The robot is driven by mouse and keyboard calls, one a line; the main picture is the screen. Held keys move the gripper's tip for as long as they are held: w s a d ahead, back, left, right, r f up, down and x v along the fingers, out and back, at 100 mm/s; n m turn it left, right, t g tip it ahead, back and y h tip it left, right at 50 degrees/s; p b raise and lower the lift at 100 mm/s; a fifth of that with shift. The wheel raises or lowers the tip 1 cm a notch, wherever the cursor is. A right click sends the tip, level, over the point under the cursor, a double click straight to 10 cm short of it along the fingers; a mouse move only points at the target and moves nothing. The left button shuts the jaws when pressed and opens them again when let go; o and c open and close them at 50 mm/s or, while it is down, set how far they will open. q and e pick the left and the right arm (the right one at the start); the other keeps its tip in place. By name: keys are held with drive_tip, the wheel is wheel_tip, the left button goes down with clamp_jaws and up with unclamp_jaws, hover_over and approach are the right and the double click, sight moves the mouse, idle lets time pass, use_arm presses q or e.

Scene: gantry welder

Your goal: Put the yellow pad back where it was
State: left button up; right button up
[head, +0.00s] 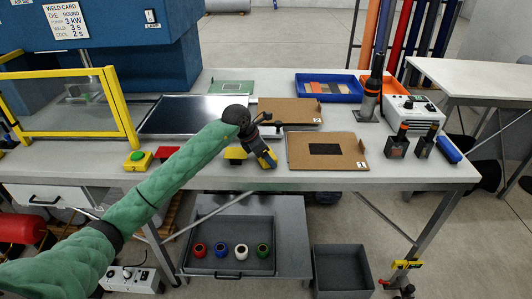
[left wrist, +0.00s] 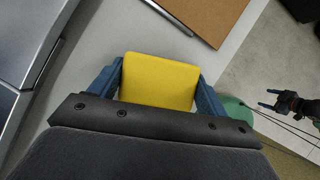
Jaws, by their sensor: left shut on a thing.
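The yellow pad (left wrist: 160,80) is a flat, rounded square between the two blue fingers of my left gripper (left wrist: 160,92) in the left wrist view. The gripper is shut on it. In the head view my left gripper (head: 266,158) hangs over the bench's front part, just left of the front cardboard sheet (head: 298,158). The pad shows there only as a small yellow patch, partly hidden by the fingers. My right gripper (left wrist: 267,99) shows in the left wrist view, out over the floor, with its fingers apart and empty.
A dark plate (head: 185,115) and another cardboard sheet (head: 290,109) lie behind. A blue tray (head: 328,97) and a white control unit (head: 410,112) stand farther right.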

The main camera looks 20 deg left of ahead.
drive_tip(key=shift+f, duration=0.2)
use_arm(q)
drive_tip(key=shift+f, duration=0.1)
use_arm(e)
drive_tip(key=shift+r, duration=0.1)
drive_tip(key=shift+r, duration=0.25)
use_arm(q)
drive_tip(key=shift+f, duration=0.1)
use_arm(e)
drive_tip(key=shift+r, duration=0.1)
use_arm(q)
drive_tip(key=o, duration=1.1)
use_arm(e)
drive_tip(key=shift+r, duration=0.1)
drive_tip(key=shift+s, duration=0.1)
